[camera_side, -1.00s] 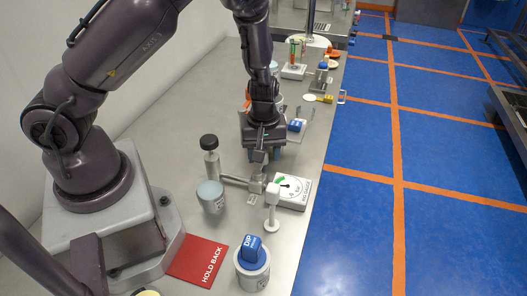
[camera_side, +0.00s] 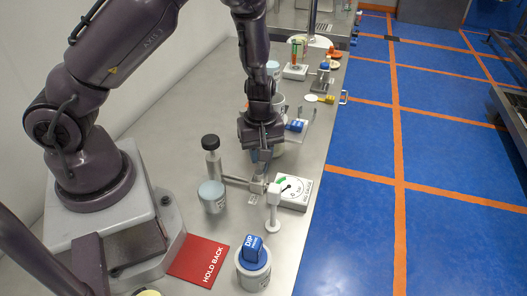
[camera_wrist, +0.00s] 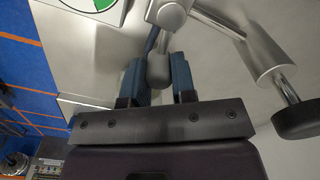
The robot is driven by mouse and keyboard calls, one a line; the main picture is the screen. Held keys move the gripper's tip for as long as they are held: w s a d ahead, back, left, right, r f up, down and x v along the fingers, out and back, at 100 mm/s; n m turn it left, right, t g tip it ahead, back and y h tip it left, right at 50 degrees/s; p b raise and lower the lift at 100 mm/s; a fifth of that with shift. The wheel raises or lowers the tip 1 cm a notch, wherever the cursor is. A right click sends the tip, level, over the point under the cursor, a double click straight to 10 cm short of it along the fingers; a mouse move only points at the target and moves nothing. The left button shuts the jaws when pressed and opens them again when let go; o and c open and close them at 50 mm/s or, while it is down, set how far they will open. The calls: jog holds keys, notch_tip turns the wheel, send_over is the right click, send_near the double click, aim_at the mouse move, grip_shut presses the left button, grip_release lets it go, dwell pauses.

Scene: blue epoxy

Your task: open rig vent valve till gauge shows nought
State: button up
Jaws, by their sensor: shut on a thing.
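My gripper (camera_side: 262,161) is above the right part of the pipe, pointing down. In the wrist view my gripper (camera_wrist: 159,66) is shut on a grey rounded valve handle (camera_wrist: 158,72), which sits between the blue fingers. The gauge's edge (camera_wrist: 98,8) shows at top left there.
A pale-lidded jar (camera_side: 212,197) stands left of the pipe. A red HOLD BACK card (camera_side: 200,260) and a blue-topped DIP pot (camera_side: 253,266) are in front. A blue item (camera_side: 296,125) and other pots stand behind. The bench's right edge is close to the gauge.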

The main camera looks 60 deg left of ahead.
jog(key=n, duration=0.1)
jog(key=s+n, duration=0.1)
jog(key=n, duration=0.2)
jog(key=shift+s+a, duration=0.15)
jog(key=shift+a, duration=0.1)
jog(key=shift+s+n, duration=0.4)
jog(key=shift+n, duration=0.75)
jog(key=shift+s+n, duration=0.4)
jog(key=shift+n, duration=0.75)
jog(key=o, duration=0.7)
jog(key=shift+o, duration=1)
jog(key=shift+s, duration=0.15)
notch_tip(320, 180, up, 13)
